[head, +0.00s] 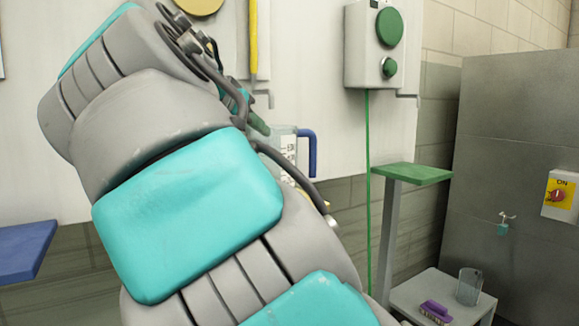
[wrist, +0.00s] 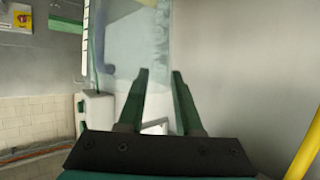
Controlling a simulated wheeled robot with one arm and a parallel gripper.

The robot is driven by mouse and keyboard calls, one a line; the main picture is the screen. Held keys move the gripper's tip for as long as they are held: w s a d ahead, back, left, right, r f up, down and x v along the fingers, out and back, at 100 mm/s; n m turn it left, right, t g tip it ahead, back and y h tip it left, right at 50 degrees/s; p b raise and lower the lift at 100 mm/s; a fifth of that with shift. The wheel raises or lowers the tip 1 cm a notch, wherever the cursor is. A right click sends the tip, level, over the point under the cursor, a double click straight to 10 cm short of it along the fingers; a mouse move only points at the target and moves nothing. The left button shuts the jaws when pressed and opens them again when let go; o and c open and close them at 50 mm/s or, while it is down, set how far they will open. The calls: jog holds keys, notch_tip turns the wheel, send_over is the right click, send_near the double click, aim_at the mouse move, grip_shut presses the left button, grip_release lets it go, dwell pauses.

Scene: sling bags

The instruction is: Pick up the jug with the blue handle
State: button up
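The clear jug (head: 284,144) with its blue handle (head: 309,152) shows in the head view just right of my gripper (head: 258,122), partly hidden behind my arm. In the wrist view, the jug's transparent body (wrist: 125,38), with scale marks on its left edge, lies at the top, beyond my gripper (wrist: 160,72). The two green fingers are apart, with nothing visibly clamped between them. The fingertips overlap the jug's outline; I cannot tell whether they touch it.
A white box with green buttons (head: 361,46) hangs on the wall, a green cable (head: 368,190) below it. A green-topped stand (head: 412,173) is to the right. A low table (head: 410,292) holds a glass (head: 469,287) and a purple brush (head: 436,311). A blue surface (head: 24,250) is at left.

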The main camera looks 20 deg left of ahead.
grip_shut()
dwell(1.1)
